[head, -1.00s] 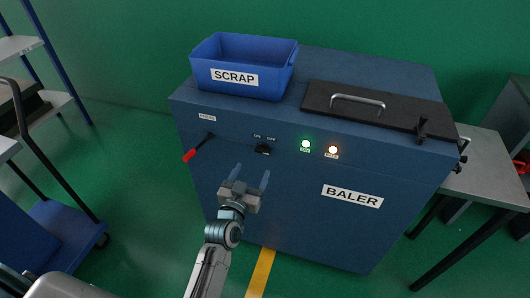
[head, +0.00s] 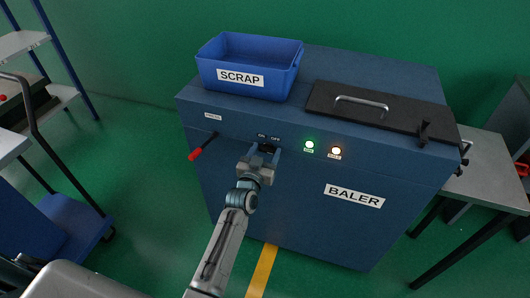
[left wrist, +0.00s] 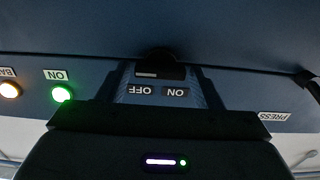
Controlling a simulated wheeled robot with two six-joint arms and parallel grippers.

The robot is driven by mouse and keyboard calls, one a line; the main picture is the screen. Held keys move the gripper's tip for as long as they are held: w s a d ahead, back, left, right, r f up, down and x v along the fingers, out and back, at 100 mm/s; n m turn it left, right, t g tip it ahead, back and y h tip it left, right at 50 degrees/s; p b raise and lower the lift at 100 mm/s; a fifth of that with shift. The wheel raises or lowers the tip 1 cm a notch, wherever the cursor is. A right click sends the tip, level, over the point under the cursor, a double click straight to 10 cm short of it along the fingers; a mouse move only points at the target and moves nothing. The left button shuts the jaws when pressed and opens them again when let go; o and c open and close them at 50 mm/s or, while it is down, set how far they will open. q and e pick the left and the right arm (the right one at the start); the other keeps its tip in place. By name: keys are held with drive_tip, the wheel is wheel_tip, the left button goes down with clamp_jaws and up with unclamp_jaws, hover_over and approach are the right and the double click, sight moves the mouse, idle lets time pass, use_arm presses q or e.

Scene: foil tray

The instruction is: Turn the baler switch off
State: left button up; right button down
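The baler (head: 300,200) is a large dark blue cabinet. Its black switch (head: 267,148) sits on the front under small ON and OFF labels, partly hidden by my left gripper. My left gripper (head: 264,153) is open, with its fingers on either side of the switch. In the left wrist view, which looks upside down, the black switch knob (left wrist: 160,66) shows between the spread fingers (left wrist: 162,88), above the OFF and ON labels. I cannot tell whether the fingers touch it. A green lamp (head: 310,145) is lit. My right gripper is not in view.
An amber lamp (head: 335,151) glows beside the green one. A red-tipped press lever (head: 196,154) sticks out left of the switch. The blue SCRAP bin (head: 248,80) and a black lid (head: 375,108) are on top of the baler. A grey table (head: 485,170) stands at right.

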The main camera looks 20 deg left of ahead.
use_arm(q)
drive_tip(key=c, duration=0.7)
